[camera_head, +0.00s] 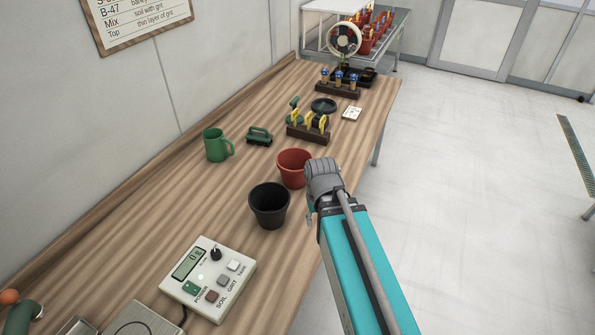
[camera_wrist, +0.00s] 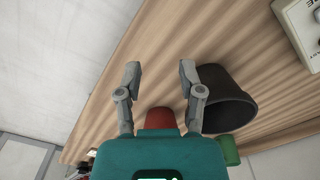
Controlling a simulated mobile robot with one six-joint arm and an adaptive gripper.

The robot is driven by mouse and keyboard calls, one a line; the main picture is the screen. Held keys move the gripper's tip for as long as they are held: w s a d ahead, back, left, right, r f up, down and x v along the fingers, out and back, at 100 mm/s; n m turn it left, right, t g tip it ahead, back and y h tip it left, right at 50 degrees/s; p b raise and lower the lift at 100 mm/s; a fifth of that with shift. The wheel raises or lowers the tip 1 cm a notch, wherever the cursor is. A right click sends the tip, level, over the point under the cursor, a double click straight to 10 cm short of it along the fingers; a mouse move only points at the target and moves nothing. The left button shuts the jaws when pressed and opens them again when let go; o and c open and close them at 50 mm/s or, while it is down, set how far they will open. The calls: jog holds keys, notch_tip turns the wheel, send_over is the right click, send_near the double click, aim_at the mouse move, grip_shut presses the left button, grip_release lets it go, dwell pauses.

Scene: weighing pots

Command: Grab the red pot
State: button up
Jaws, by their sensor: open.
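The red pot (camera_head: 294,168) stands upright on the wooden bench near its right edge. Just in front of it is a black pot (camera_head: 269,206). In the wrist view part of the red pot (camera_wrist: 160,118) shows low between my two fingers, partly hidden by the teal housing. The black pot (camera_wrist: 230,100) is beside the right finger there. My gripper (camera_wrist: 160,72) is open, with nothing held between its fingers. In the head view my arm reaches in from the lower right, and its end is right beside the two pots; the fingers are mostly hidden there.
A rack with yellow-topped items (camera_head: 308,130) stands behind the red pot. A scale display (camera_head: 208,277) is at the front. The bench's left middle is clear.

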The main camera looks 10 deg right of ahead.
jog(key=w+r+n+t+p, duration=0.1)
jog(key=w+r+n+p, duration=0.2)
jog(key=w+n, duration=0.85)
jog(key=n+p, duration=0.2)
jog(key=n, duration=0.8)
send_near(304, 169)
jog(key=r, duration=0.1)
jog(key=shift+s+t+y, duration=0.3)
jog(key=shift+t+y, duration=0.1)
jog(key=shift+f, duration=0.15)
notch_tip(304, 169, down, 8)
jog(key=w+b, duration=0.1)
jog(key=b, duration=0.7)
jog(key=shift+a, duration=0.2)
jog(key=shift+w+f, duration=0.15)
jog(key=shift+f, duration=0.1)
jog(key=shift+w+f+b, duration=0.15)
jog(key=shift+f+b, duration=1.05)
jog(key=shift+b, duration=0.15)
jog(key=shift+w+f+b, duration=0.2)
jog(key=shift+f+b, duration=1.05)
jog(key=shift+b, duration=0.1)
grip_shut()
